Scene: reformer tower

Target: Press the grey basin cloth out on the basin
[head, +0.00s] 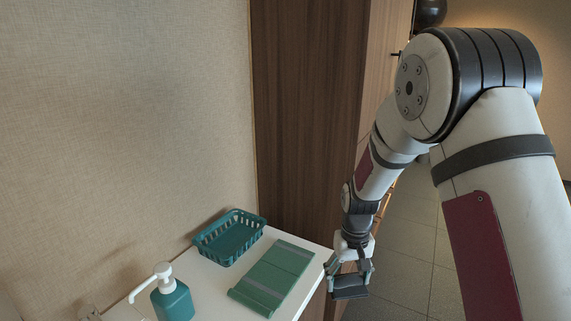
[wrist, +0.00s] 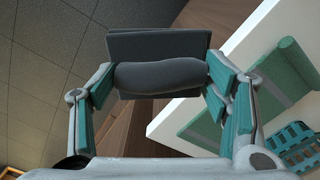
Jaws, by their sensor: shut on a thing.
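My gripper (head: 349,272) is off the right edge of the white counter, pointing down, and shut on a dark grey cloth (head: 350,289). In the wrist view the grey cloth (wrist: 160,76) spans between the two fingers of my gripper (wrist: 161,84). It has a thick rounded fold on the near side and a flat panel behind. In the wrist view the floor and brown wood show behind the cloth, and the counter is to its right. No basin can be made out in either view.
The white counter (head: 208,284) holds a teal basket (head: 229,238), a green folded mat with a grey stripe (head: 272,277) and a teal pump bottle (head: 173,301). A wall stands behind it. A tall wooden cabinet (head: 308,110) rises behind my gripper. Tiled floor (head: 405,265) is open at right.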

